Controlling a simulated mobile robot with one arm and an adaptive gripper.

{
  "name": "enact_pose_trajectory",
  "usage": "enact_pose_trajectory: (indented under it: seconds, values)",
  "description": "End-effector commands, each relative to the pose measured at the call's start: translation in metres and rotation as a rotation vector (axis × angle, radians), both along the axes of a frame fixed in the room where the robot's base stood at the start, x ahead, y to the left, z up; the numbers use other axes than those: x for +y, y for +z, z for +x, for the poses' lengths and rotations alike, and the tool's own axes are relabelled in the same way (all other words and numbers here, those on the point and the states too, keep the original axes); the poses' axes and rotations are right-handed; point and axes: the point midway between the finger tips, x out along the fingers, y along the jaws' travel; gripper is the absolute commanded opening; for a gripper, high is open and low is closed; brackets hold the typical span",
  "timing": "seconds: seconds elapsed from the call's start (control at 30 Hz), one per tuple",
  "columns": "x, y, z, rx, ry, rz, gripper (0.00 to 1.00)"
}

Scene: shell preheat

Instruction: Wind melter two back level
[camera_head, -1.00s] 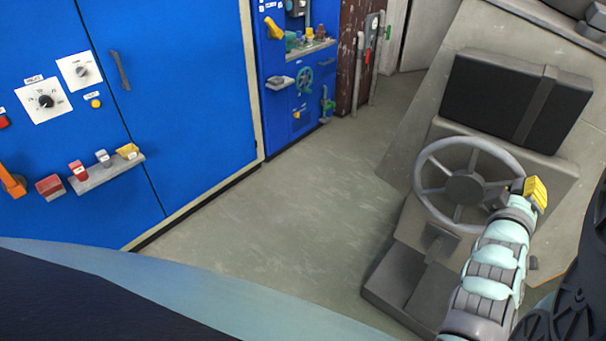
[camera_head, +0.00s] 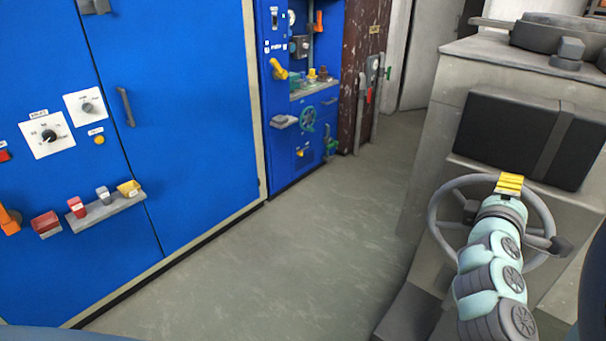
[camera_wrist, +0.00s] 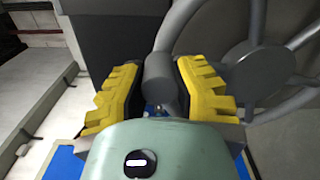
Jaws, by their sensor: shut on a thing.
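The handwheel (camera_head: 435,208) is grey and spoked, on the front of a grey machine (camera_head: 425,150) at the right of the head view. A dark panel (camera_head: 520,125) sits above the wheel. My gripper (camera_head: 509,184), with yellow fingers, is at the top of the wheel; my arm covers the hub. In the wrist view the fingers of my gripper (camera_wrist: 160,85) close from both sides on a grey rounded part of the handwheel (camera_wrist: 265,72). I cannot tell whether that part is rim or grip. The hub and spokes show right of the fingers.
A blue cabinet (camera_head: 190,100) with dials and a small shelf (camera_head: 108,211) of coloured blocks stands at left. A second blue panel (camera_head: 290,160) with valves is at the back. The floor (camera_head: 270,265) between cabinet and machine is clear.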

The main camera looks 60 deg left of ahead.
Motion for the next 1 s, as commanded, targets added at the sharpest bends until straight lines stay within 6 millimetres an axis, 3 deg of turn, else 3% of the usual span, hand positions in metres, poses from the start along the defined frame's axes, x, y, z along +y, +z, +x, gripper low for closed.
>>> enact_pose_trajectory:
  seconds: [0.7,0.73,1.0]
  values:
    - [0.0083,0.0005,-0.0028,-0.019,0.012,-0.065,0.00]
    - [0.0083,0.0005,-0.0028,-0.019,0.012,-0.065,0.32]
    - [0.0069,-0.0002,-0.0024,-0.018,0.008,-0.069,0.59]
